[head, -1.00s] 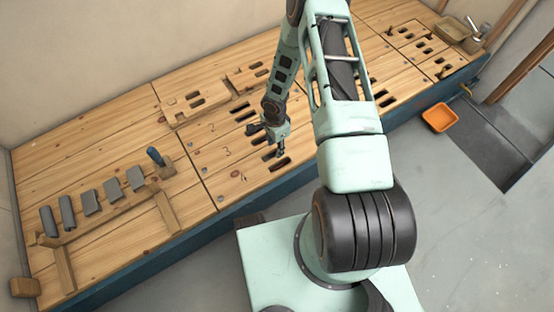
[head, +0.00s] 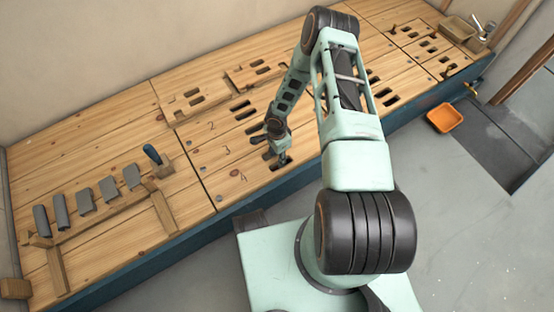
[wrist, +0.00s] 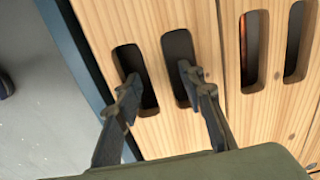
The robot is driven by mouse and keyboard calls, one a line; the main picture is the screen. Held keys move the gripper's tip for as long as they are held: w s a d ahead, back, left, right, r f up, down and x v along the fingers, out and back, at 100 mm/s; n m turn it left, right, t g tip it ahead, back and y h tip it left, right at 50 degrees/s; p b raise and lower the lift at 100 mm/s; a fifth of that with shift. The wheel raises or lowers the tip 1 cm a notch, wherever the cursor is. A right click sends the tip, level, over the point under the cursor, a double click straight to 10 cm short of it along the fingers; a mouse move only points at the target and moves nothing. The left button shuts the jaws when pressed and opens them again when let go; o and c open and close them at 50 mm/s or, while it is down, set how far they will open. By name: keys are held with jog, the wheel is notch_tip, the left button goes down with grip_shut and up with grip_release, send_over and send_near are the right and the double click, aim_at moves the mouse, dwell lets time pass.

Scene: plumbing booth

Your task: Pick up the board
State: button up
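Several wooden boards with paired slots lie flat on the long workbench. The one marked 4 (head: 257,183) is at the bench's front edge, under my gripper (head: 283,161). In the wrist view this front board (wrist: 155,80) shows two dark oblong slots with a narrow wooden bar between them. My gripper (wrist: 158,82) is open, with one dark finger at each slot and the bar between them. The fingers do not appear to press on the bar. I cannot tell how deep the tips reach.
On the left of the bench (head: 120,120) are a wooden frame (head: 98,218), several grey pieces (head: 85,201) and a blue-handled tool (head: 153,156). An orange tray (head: 444,118) is on the right.

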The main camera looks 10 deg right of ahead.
jog(key=shift+c, duration=0.6)
grip_shut()
jog(key=shift+r, duration=0.15)
